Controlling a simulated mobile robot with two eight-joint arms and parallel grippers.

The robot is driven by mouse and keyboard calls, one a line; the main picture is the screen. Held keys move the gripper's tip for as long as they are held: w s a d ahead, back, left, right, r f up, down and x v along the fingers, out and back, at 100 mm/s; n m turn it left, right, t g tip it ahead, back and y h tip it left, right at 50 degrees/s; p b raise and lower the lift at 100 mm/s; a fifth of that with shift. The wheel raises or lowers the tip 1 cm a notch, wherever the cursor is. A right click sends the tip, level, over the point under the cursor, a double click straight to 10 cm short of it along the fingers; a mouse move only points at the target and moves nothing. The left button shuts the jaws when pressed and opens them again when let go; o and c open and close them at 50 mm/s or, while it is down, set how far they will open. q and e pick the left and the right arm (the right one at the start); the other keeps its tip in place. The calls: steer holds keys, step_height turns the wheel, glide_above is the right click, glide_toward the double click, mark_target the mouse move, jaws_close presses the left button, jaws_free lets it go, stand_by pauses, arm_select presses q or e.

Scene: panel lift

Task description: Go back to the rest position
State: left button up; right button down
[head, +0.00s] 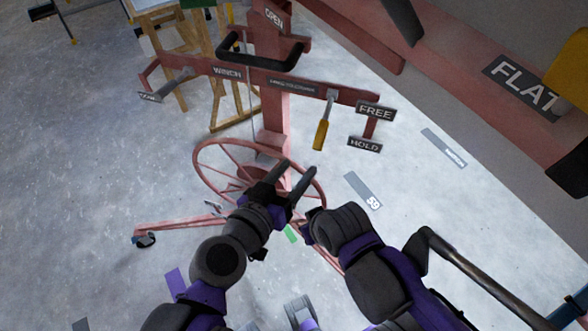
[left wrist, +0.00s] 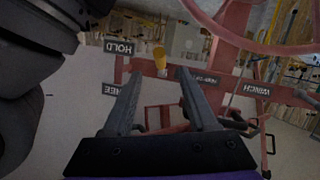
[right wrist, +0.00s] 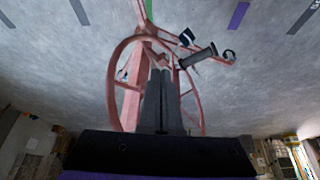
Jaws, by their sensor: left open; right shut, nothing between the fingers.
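My left gripper (head: 298,168) is open and empty in front of the red panel lift (head: 275,110). In the left wrist view its two fingers (left wrist: 160,75) stand apart, with the yellow-handled lever (left wrist: 160,61) seen beyond them. That lever (head: 321,134) hangs from the lift's crossbar in the head view, apart from the gripper. My right gripper (right wrist: 160,72) is shut and empty in the right wrist view, pointing toward the red handwheel (right wrist: 114,85). I cannot tell whether it touches the wheel. In the head view its fingers are hidden. The handwheel (head: 197,165) lies behind my left gripper.
FREE (head: 376,111) and HOLD (head: 365,145) labels are beside the lever. The lift's leg (head: 175,223) with a caster (head: 145,239) spreads left over the floor. A wooden stand (head: 236,100) is behind. Large FLAT-labelled structure (head: 521,84) fills the upper right. Floor at left is clear.

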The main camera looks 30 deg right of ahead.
stand_by(0.7)
arm_select(q)
steer(key=a+f+n+g+y+p, duration=0.1)
steer(key=a+f+n+y+p, duration=0.1)
steer(key=a, duration=0.8)
steer(key=s+a+f+n+y+p, duration=0.1)
steer(key=a+f+n+y+p, duration=0.2)
steer(key=a+y, duration=0.3)
steer(key=s+a+f+n+g+y+p, duration=0.1)
steer(key=a+f+n+y+p, duration=0.1)
steer(key=a, duration=1.4)
steer(key=shift+s+a+f+n+g+y+p, duration=0.2)
steer(key=shift+f+n+g+y+p, duration=0.25)
steer(key=shift+f+y, duration=0.5)
steer(key=shift+r, duration=0.1)
